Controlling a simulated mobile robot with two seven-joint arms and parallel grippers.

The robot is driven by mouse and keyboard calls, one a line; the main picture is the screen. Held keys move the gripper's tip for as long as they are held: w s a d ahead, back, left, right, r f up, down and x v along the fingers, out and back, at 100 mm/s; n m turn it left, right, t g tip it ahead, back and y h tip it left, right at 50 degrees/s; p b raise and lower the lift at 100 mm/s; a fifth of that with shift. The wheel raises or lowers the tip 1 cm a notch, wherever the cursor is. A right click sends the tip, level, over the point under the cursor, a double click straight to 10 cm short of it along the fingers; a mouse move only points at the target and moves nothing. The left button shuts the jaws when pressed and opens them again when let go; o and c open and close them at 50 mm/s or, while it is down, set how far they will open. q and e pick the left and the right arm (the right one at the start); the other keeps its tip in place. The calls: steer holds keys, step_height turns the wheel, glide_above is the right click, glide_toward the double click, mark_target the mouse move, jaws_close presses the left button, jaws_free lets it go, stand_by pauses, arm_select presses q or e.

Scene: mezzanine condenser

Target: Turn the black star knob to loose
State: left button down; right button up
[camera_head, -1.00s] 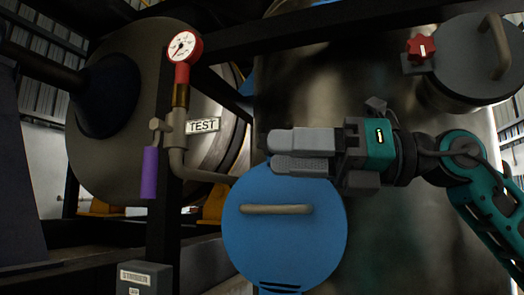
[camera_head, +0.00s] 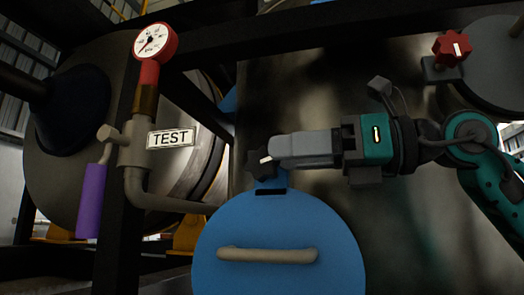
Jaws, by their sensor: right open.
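The black star knob (camera_head: 261,164) sits on a blue bracket at the top of the round blue cover (camera_head: 280,228). A pale mark shows on its face. My right gripper (camera_head: 274,151) comes in from the right, with its grey fingers pointing left and their tips at the knob. The fingers line up one behind the other, so the gap between them is hidden, but the gripper is open. The tips overlap the knob's right edge; I cannot tell whether they touch it or lie around it. My left gripper is not in view.
A red star knob (camera_head: 452,48) sits at the upper right. The blue cover's handle (camera_head: 267,255) sticks out below. A dark beam crosses above.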

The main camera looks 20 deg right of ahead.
mark_target(263, 181)
steer(key=shift+x, duration=2.25)
